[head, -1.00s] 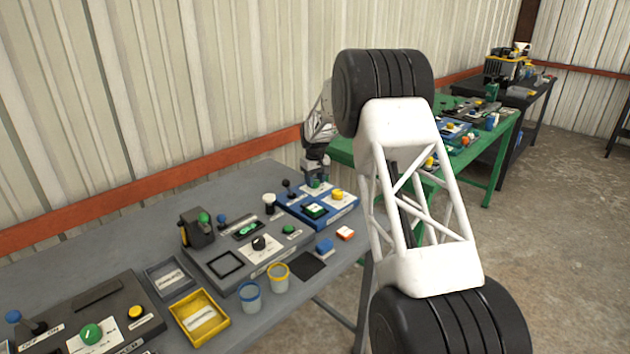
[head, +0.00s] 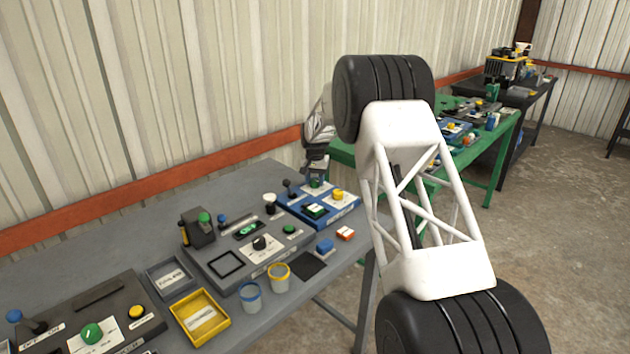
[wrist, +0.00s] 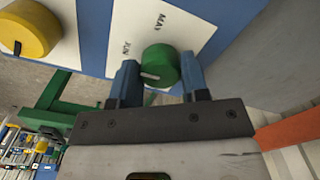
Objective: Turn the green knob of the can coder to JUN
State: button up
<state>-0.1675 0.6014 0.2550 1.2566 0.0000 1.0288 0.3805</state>
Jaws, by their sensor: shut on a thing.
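The can coder is a blue panel (head: 340,213) at the far right end of the grey table. In the head view my gripper (head: 316,179) comes down from above and mostly hides the knob.
A yellow knob (wrist: 28,28) is beside the green one on the same panel. A black lever (head: 289,188) stands to the left. A grey device (head: 215,258), yellow tray (head: 222,322) and two cups stand nearer. The corrugated wall is close behind.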

aim_at(315, 180)
dwell(0.5)
jog(key=o, duration=0.9)
jog(key=shift+r, duration=3.9)
